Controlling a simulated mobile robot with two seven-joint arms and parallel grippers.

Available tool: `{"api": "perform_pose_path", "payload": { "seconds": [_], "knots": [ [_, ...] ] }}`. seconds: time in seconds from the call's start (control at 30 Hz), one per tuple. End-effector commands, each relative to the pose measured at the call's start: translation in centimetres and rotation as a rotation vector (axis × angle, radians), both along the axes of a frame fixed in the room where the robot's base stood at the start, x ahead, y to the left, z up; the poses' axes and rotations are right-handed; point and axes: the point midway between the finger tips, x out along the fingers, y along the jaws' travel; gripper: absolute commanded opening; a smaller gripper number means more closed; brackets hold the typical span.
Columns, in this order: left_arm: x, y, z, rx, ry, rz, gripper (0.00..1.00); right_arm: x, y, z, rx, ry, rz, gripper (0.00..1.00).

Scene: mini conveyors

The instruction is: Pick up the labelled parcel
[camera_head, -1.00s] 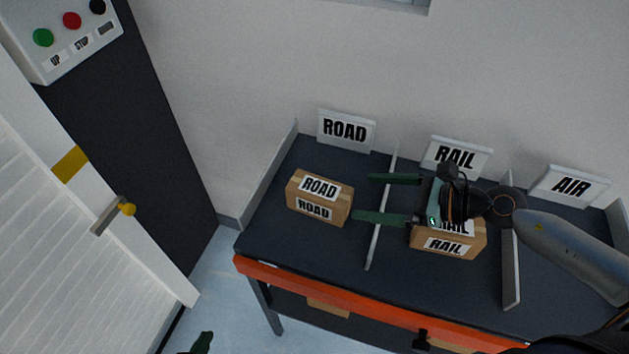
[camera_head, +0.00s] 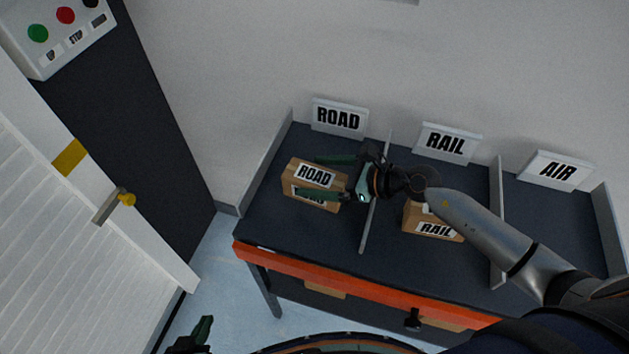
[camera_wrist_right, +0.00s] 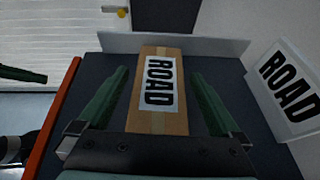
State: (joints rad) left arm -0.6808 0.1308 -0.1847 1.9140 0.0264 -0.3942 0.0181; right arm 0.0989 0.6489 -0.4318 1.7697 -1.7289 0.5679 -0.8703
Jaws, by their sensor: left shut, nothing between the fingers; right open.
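A brown cardboard parcel (camera_head: 325,173) with white ROAD labels on top and front sits in the left bay of the dark table. My right gripper (camera_head: 308,177) is open over this parcel, coming from the right. In the right wrist view the ROAD parcel (camera_wrist_right: 146,122) lies between the two green fingers (camera_wrist_right: 160,72), with a gap on each side. How far the fingers reach down its sides I cannot tell. The lower finger hides part of the front label. My left gripper (camera_head: 206,328) is shut and empty at the bottom edge, away from the table.
A RAIL parcel (camera_head: 420,218) sits in the middle bay, partly hidden by my right arm. Low dividers (camera_head: 368,228) separate the bays. ROAD (camera_head: 338,117), RAIL (camera_head: 446,143) and AIR (camera_head: 555,170) signs stand behind. A white shutter door (camera_head: 75,215) and button box (camera_head: 65,35) are left.

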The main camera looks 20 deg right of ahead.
Motion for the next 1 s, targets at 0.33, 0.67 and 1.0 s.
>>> {"api": "perform_pose_path", "payload": {
  "seconds": [0.33, 0.67, 1.0],
  "knots": [
    [0.13, 0.02, 0.14, 0.0, -0.003, 0.001, 0.0, 0.6, 0.78, -0.46, -0.001, 0.0, 0.001, 1.0],
    [0.14, 0.04, 0.15, 0.0, -0.003, 0.001, 0.0, 0.58, 0.76, -0.45, -0.001, 0.0, 0.0, 0.65],
    [0.15, 0.05, 0.16, 0.001, -0.003, 0.0, 0.0, 0.58, 0.74, -0.44, -0.001, 0.001, 0.0, 0.27]
  ]
}}
